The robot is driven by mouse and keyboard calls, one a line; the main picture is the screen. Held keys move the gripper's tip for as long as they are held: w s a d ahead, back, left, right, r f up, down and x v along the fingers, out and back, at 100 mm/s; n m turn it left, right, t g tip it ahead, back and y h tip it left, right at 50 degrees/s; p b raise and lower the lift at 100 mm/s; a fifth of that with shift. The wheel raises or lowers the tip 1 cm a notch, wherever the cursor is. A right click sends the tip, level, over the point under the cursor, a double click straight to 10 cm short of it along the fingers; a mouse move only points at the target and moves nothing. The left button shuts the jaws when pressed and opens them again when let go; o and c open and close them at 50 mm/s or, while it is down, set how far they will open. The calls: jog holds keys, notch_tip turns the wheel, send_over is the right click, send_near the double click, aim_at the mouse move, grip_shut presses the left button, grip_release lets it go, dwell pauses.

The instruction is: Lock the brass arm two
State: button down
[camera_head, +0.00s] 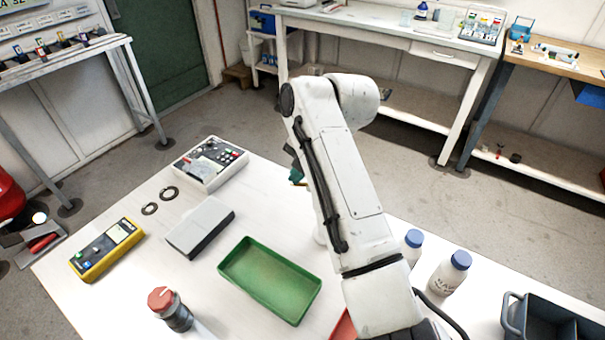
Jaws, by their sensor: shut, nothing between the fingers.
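I cannot make out brass arm two for certain in the head view. A small teal part (292,161) with a brass-coloured tip (297,177) shows at the left edge of my white arm, above the white table (225,222). Most of whatever it belongs to is hidden behind my arm, so I cannot tell what it is. My arm rises from the bottom right and bends at the top. My gripper is hidden behind it, so its place relative to the brass part does not show.
The white table holds a control box (211,163), two dark rings, a grey case (200,226), a yellow meter (106,248), a green tray (270,279), a red-capped jar (171,308) and blue-capped bottles (450,272). A dark bin (550,320) stands bottom right.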

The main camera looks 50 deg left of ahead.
aim_at(298, 185)
jog(key=shift+a+f+h, duration=0.2)
jog(key=shift+a+h, duration=0.05)
jog(key=shift+h, duration=0.25)
jog(key=shift+s+f+b, duration=0.1)
jog(key=shift+f+b, duration=0.35)
jog(key=shift+f, duration=0.05)
jog(key=shift+a+f+t+h+b, duration=0.2)
jog(key=shift+f+t+h+b, duration=0.2)
jog(key=shift+h, duration=0.4)
jog(key=shift+d+f, duration=0.1)
jog(key=shift+f, duration=0.45)
jog(key=shift+f+b, duration=0.3)
jog(key=shift+b, duration=0.3)
jog(key=shift+f+h+b, duration=0.2)
jog(key=shift+h+b, duration=0.2)
jog(key=shift+b, duration=0.05)
jog(key=shift+d+r+p, duration=0.2)
jog(key=shift+p, duration=0.1)
